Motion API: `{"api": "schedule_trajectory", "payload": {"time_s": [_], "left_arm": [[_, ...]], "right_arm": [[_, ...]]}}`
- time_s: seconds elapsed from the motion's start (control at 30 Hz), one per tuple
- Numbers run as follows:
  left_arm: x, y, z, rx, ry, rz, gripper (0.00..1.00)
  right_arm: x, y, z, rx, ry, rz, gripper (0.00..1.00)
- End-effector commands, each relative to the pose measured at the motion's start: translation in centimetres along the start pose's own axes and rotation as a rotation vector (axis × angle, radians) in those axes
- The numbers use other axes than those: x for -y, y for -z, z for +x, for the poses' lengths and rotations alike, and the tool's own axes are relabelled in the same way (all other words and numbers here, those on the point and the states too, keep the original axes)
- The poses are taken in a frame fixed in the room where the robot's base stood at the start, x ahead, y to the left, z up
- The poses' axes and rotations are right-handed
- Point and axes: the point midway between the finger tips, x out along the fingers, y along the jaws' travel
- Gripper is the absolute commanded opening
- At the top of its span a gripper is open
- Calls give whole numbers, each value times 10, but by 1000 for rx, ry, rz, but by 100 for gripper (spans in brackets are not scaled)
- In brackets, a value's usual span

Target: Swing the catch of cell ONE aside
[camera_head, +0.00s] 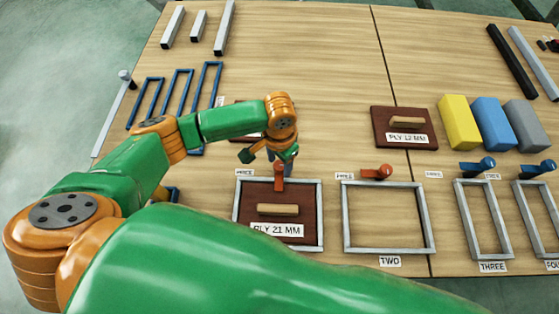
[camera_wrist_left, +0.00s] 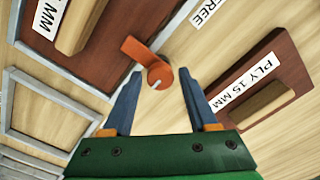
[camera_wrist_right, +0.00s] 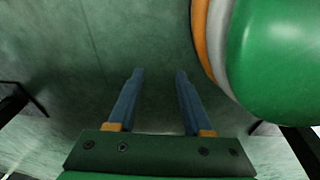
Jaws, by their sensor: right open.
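The orange-red catch of cell ONE (camera_head: 279,174) is at the far edge of the frame left of cell TWO. Its arm points over the edge of the brown PLY 21 MM board (camera_head: 245,200), which lies inside that grey frame (camera_head: 321,215). In the left wrist view the round pivot of the catch (camera_wrist_left: 158,75) lies just ahead of and between my left fingertips. My left gripper (camera_wrist_left: 155,80) is open and empty above it; in the head view its fingers are partly hidden. My right gripper (camera_wrist_right: 160,75) is open and empty over the floor.
Cell TWO (camera_head: 433,228) is empty, with its own orange-red catch (camera_head: 376,171) turned sideways. A PLY 15 MM board (camera_wrist_left: 270,75) lies beyond cell ONE. A PLY 12 MM board (camera_head: 384,120) and yellow (camera_head: 459,122), blue and grey blocks stand farther right.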

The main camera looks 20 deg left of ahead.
Motion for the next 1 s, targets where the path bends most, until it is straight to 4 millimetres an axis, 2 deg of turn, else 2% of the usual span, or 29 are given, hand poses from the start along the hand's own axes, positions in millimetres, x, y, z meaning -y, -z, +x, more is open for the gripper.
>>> {"api": "schedule_trajectory", "payload": {"time_s": [0.03,0.1,0.2,0.57,0.77,1.0], "left_arm": [[0,0,0,0,0,0,42],[0,0,0,0,0,0,23],[0,0,0,0,0,0,0],[0,0,-3,-1,0,54,0],[0,0,-6,2,0,184,0],[0,0,-5,1,-1,407,0]], "right_arm": [[1,0,0,1,1,0,50],[1,-1,0,2,2,0,50],[1,-1,0,3,2,-1,50],[1,-4,-9,5,3,-2,50],[4,-6,-28,20,12,-11,50],[24,-10,-51,39,47,-20,50]]}}
